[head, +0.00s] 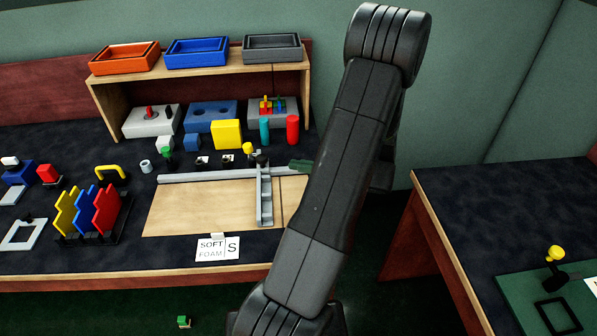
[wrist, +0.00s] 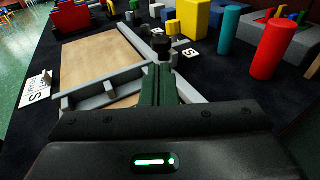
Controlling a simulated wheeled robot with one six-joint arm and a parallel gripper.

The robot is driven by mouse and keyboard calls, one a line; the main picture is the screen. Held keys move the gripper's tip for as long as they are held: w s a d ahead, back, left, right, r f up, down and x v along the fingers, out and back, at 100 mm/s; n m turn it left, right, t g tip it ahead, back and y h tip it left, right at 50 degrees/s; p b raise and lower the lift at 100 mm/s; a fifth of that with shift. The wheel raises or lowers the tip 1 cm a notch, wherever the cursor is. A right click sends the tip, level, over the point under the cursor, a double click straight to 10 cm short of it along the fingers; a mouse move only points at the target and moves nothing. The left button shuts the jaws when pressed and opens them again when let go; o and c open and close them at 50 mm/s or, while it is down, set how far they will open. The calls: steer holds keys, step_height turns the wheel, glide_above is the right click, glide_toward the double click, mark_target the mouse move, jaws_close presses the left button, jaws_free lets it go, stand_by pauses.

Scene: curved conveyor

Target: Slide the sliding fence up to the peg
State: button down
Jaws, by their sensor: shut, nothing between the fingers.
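The grey sliding fence (head: 264,203) stands across the wooden board (head: 195,208), towards its right side. Its far end meets the grey rail (head: 200,176) along the board's back edge. The fence also shows in the wrist view (wrist: 100,89), left of my fingers. A dark knob (head: 262,159) stands at the fence's far end and shows just beyond my fingertips in the wrist view (wrist: 163,48). My gripper (head: 293,165) has green fingers, shut and empty, right of the knob; whether they touch it I cannot tell. I cannot pick out the peg with certainty.
A yellow-topped piece (head: 247,149) stands behind the rail. A teal cylinder (head: 264,131) and a red cylinder (head: 292,129) stand further back. A white foam label (head: 218,248) lies at the board's front. My arm hides the table's right end.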

mark_target(266, 160)
steer(key=x, duration=0.7)
steer(key=shift+d, duration=0.1)
steer(key=shift+w+a, duration=0.15)
steer(key=shift+a, duration=0.5)
steer(key=shift+d, duration=0.1)
